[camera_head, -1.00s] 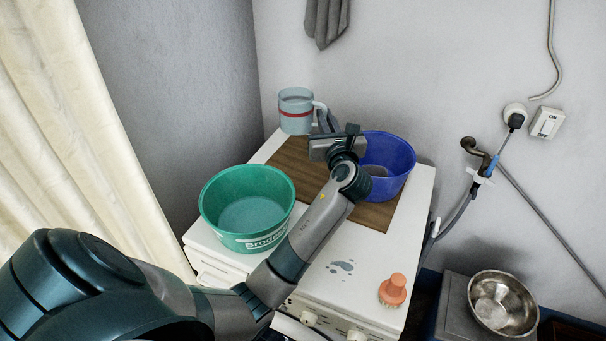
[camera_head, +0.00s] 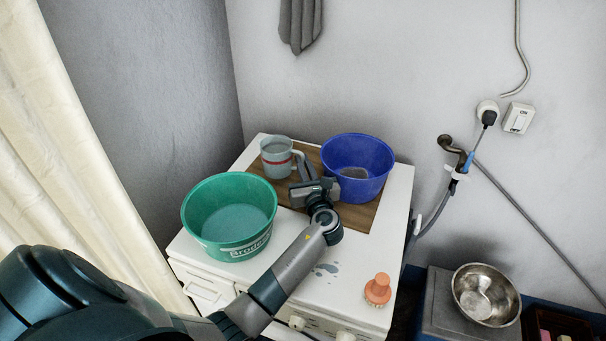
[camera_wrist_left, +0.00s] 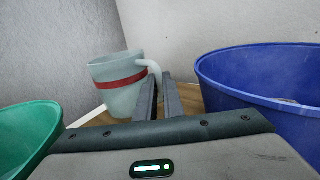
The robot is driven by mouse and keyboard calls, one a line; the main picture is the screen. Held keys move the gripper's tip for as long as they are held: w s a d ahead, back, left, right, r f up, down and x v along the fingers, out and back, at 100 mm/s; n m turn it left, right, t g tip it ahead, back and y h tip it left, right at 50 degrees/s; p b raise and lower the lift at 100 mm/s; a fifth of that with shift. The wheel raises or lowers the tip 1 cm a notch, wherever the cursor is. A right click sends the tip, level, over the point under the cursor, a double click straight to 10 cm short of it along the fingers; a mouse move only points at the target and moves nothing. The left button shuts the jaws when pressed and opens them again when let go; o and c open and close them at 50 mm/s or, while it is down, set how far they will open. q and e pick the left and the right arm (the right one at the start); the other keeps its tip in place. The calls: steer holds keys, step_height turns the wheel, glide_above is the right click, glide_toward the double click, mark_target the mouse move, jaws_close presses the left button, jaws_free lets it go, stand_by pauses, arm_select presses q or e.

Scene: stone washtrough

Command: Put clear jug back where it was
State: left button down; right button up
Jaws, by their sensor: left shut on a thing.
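The clear jug (camera_head: 276,160), greyish and see-through with a red band, is at the back left of the brown board, between the green and blue basins. My left gripper (camera_head: 304,168) is shut on its handle, on the jug's right side. In the left wrist view the jug (camera_wrist_left: 116,88) looks slightly tilted, and the fingers (camera_wrist_left: 160,92) meet the pale handle. I cannot tell whether its base touches the board. My right gripper is not in view.
The green basin (camera_head: 207,233) stands at the left and the blue basin (camera_head: 358,160) close at the right. The brown board (camera_head: 356,216) has bare room in front of the blue basin. An orange brush (camera_head: 378,290) is at the front right. A metal bowl (camera_head: 486,295) sits lower right.

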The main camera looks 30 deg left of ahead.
arm_select(q)
steer(key=shift+f, duration=2.1)
steer(key=shift+f, duration=0.1)
steer(key=c, duration=1.9)
jaws_free()
